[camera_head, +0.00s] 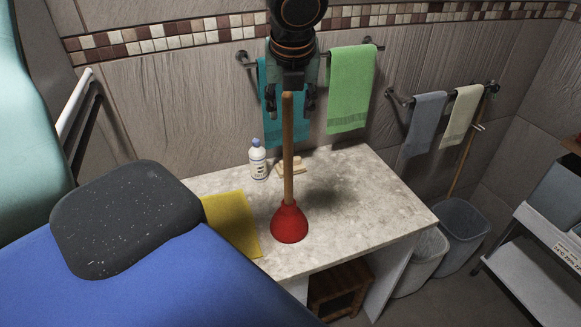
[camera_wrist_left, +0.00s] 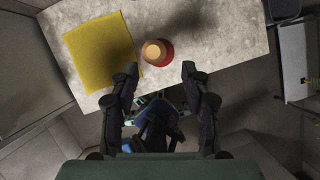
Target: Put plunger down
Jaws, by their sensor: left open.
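The plunger has a wooden handle (camera_head: 288,150) and a red rubber cup (camera_head: 289,224). It stands upright, cup down, on the pale stone counter (camera_head: 350,190). In the left wrist view the handle's round end (camera_wrist_left: 153,51) hides much of the red cup (camera_wrist_left: 167,47). My left gripper (camera_head: 291,108) is above the plunger, pointing down, with its fingers spread. In the left wrist view the gripper (camera_wrist_left: 160,78) is open and empty; the handle end shows just beyond the fingertips, apart from both. My right gripper is in neither view.
A yellow cloth (camera_head: 232,224) lies left of the plunger. A white bottle (camera_head: 258,162) and a soap dish (camera_head: 291,167) stand behind it. Towels hang on wall rails, including a green one (camera_head: 350,88). Bins (camera_head: 462,232) stand right of the counter. Its right part is clear.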

